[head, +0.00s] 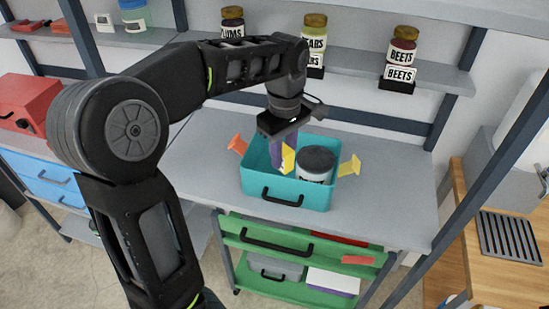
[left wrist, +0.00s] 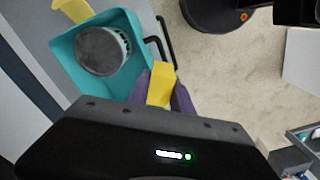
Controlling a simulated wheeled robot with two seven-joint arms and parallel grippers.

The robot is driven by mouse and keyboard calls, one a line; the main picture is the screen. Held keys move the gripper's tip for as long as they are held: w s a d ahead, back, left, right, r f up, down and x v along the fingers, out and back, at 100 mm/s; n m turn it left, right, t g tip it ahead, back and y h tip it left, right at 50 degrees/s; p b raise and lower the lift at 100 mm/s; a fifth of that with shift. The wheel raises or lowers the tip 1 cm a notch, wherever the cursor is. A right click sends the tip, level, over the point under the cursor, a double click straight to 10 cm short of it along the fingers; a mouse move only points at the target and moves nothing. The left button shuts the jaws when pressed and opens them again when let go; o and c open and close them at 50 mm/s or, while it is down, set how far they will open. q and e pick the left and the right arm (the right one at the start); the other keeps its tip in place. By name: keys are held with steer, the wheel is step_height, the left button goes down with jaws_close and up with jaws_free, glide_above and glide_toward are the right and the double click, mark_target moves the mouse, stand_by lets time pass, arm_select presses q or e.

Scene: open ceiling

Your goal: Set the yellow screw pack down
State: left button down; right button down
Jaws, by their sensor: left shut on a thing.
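My left gripper (head: 284,160) points down over the teal bin (head: 290,210), which stands on the grey worktop. Its purple fingers are shut on the yellow screw pack (head: 288,158). In the left wrist view the yellow screw pack (left wrist: 161,84) sits between the purple fingers (left wrist: 164,92), beside the bin's handle. The fingers hide part of it. I cannot tell whether the pack touches the bin. A jar with a dark lid (head: 317,160) stands in the bin, right of the gripper. My right gripper is not in view.
Another yellow piece (head: 349,167) is at the bin's right side, and an orange piece (head: 237,144) at its left. Labelled jars (head: 400,60) stand on the shelf behind. A red toolbox (head: 28,103) is at far left.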

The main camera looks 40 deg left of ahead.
arm_select(q)
steer(key=w+d+m, duration=0.1)
steer(key=m, duration=0.1)
steer(key=w+d+f+m, duration=0.1)
steer(key=w+d+m, duration=0.2)
steer(key=d+m, duration=0.1)
steer(key=shift+w+d+f+b, duration=0.1)
steer(key=shift+w+f+b, duration=0.2)
steer(key=shift+f+b, duration=0.1)
steer(key=w+d+f+m+b, duration=0.1)
steer(key=d+f+m, duration=0.2)
steer(key=d, duration=0.3)
steer(key=w+d+f+m, duration=0.1)
steer(key=d+f+m, duration=0.2)
steer(key=d, duration=0.3)
steer(key=w+d+f+m+b, duration=0.1)
steer(key=d+f+m, duration=0.2)
steer(key=d+f, duration=0.2)
steer(key=shift+w+d+f+b, duration=0.1)
steer(key=shift+d+f+b, duration=0.1)
steer(key=shift+d, duration=0.25)
steer(key=shift+d+f+b, duration=0.1)
steer(key=shift+d+b, duration=0.05)
steer(key=shift+d, duration=0.3)
steer(key=shift+d+f, duration=0.15)
steer(key=shift+f, duration=0.05)
